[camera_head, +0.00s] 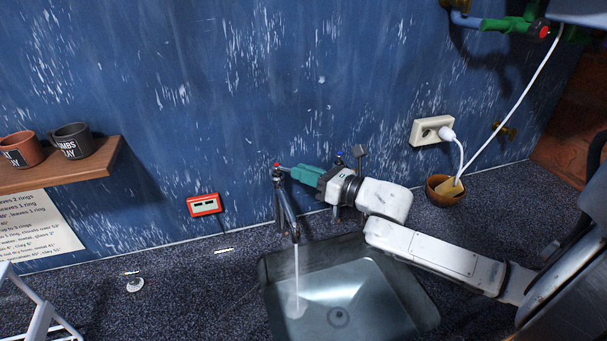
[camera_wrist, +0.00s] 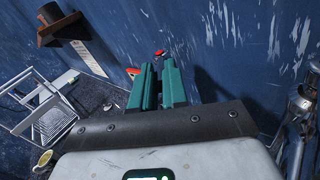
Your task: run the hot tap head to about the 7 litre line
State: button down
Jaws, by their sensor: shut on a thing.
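The hot tap head (camera_head: 277,167), marked red, stands at the left of the tap; its red top also shows just beyond my fingertips in the wrist view (camera_wrist: 160,53). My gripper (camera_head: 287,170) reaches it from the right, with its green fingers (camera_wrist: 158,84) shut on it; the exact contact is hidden. The blue-marked tap head (camera_head: 338,157) stands to the right, partly behind my arm. The spout (camera_head: 289,215) runs a white stream of water (camera_head: 297,278) into the grey sink (camera_head: 385,300). I cannot make out a litre line.
A red box (camera_head: 205,205) is on the blue wall, left of the tap. A shelf (camera_head: 70,165) with two mugs and a written notice (camera_head: 40,225) are further left. A socket (camera_head: 432,130) with a white cable and a brown bowl (camera_head: 441,192) are at the right. A white rack (camera_head: 40,318) stands front left.

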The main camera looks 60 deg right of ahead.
jog(key=c, duration=1.1)
grip_release()
jog(key=shift+f, duration=0.1)
jog(key=shift+c, duration=0.2)
jog(key=shift+s, duration=0.15)
jog(key=s+a+b, duration=0.1)
jog(key=s+b, duration=0.2)
jog(key=s, duration=0.7)
jog(key=shift+s, duration=0.25)
